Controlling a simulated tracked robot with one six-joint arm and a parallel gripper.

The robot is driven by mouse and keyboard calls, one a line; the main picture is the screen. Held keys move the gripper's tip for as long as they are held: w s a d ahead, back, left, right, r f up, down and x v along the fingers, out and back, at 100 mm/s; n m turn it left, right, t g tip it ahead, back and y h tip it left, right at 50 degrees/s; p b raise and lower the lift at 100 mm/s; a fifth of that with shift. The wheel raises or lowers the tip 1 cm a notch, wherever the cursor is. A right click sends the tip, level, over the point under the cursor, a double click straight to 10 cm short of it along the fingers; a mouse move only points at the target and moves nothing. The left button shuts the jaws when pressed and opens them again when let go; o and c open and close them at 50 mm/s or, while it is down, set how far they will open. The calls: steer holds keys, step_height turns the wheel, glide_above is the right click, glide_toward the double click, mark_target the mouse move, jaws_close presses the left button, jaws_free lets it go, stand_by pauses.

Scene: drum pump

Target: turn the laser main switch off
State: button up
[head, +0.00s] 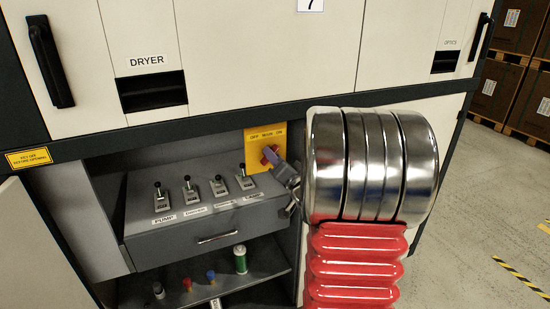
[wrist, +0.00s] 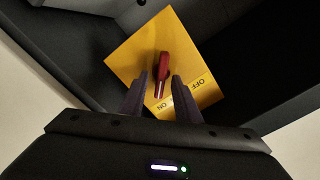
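The laser main switch is a red handle (wrist: 161,74) on a yellow plate (wrist: 130,57) inside the open cabinet. In the wrist view the handle's near end points at the ON label, and the OFF label is to its right. My gripper (wrist: 160,92) is open, with one dark finger on each side of the handle's near end and gaps visible; contact cannot be seen. In the head view the yellow plate (head: 258,142) and red handle (head: 271,156) are partly covered by my gripper (head: 280,166), just in front of them.
A grey panel (head: 200,214) with several toggle levers sits left of the switch, above a drawer handle (head: 218,237). A lower shelf holds a green-and-white can (head: 240,260) and small coloured items. A dark frame borders the cabinet opening.

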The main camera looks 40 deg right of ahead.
steer(key=shift+c, duration=0.5)
jaws_close()
steer(key=shift+d, duration=0.1)
steer(key=shift+n, duration=0.4)
steer(key=n, duration=1.1)
steer(key=a+n, duration=0.1)
steer(key=n, duration=0.5)
steer(key=shift+w+f, duration=0.15)
steer(key=shift+a, duration=0.1)
